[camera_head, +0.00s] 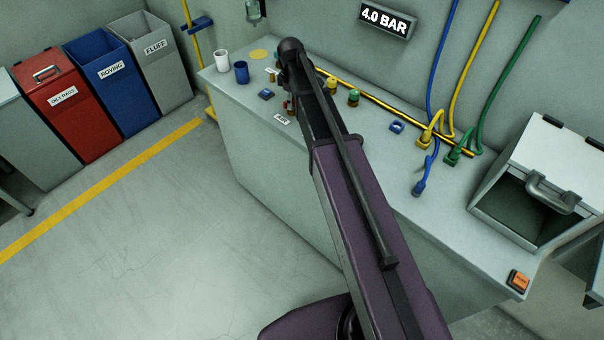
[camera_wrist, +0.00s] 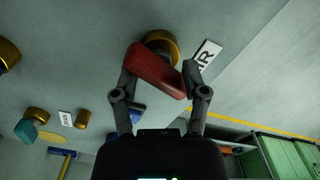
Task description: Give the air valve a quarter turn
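The air valve has a red lever (camera_wrist: 155,72) on a round brass body (camera_wrist: 162,43), with a white label reading AIR beside it (camera_wrist: 206,57). In the head view the AIR label (camera_head: 281,120) is on the bench top, and the valve beside it is mostly hidden by my arm. My gripper (camera_wrist: 160,76) is at the lever, one finger on each side of it. The fingertips look very close to the lever's edges; whether both press on it I cannot tell. The lever lies at a slant between the fingers.
The bench (camera_head: 265,150) also carries a white cup (camera_head: 222,61), a blue cup (camera_head: 241,72), other brass valves and coloured hoses. An open grey box (camera_head: 540,180) and an orange button (camera_head: 519,280) are at the right. The floor left of the bench is clear.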

